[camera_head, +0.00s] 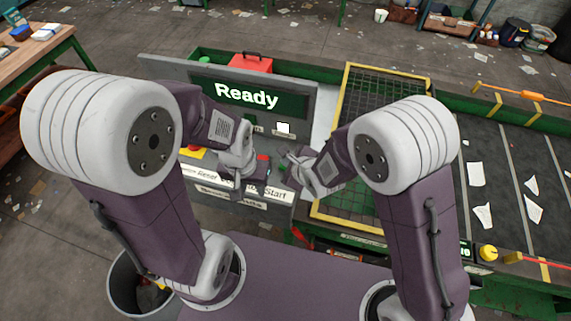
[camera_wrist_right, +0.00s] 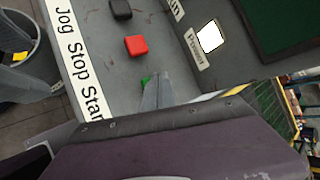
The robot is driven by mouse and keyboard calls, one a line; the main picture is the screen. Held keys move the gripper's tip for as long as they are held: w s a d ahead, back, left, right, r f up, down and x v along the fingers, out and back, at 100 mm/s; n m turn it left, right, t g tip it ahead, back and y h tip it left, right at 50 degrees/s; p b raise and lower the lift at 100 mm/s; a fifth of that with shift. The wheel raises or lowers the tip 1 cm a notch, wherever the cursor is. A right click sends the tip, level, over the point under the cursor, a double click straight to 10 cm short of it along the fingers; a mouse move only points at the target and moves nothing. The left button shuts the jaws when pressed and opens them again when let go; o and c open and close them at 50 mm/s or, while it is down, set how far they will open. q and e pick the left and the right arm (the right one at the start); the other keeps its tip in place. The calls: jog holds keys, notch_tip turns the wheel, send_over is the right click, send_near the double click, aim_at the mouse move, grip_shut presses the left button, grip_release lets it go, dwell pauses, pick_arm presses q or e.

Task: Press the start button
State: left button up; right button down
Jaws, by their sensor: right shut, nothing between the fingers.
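The start button is the green button (camera_wrist_right: 147,80) in the right wrist view, on the grey control panel (camera_wrist_right: 95,35) in line with the "Start" label (camera_wrist_right: 95,103). It is partly hidden behind the fingers of my right gripper (camera_wrist_right: 158,84), which are shut and empty. The tips are right at the button; I cannot tell whether they touch it. In the head view my right gripper (camera_head: 287,160) is over the right part of the panel. My left gripper (camera_head: 252,183) is low over the panel's label strip; its jaws are too small to read.
A red button (camera_wrist_right: 136,45) and a black button (camera_wrist_right: 121,9) stand beside the green one. The screen (camera_head: 247,95) reads "Ready". A yellow-framed mesh guard (camera_head: 385,90) and the dark belt (camera_head: 510,180) lie to the right. A bin (camera_head: 130,285) stands at lower left.

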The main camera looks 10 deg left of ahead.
jog(key=shift+f+b, duration=0.3)
jog(key=shift+f, duration=0.05)
jog(key=shift+r, duration=0.15)
dwell(0.3)
jog(key=shift+r+p, duration=0.7)
jog(key=shift+r, duration=0.15)
jog(key=shift+r, duration=0.1)
notch_tip(320, 180, up, 5)
jog(key=p, duration=0.3)
jog(key=shift+p, duration=0.4)
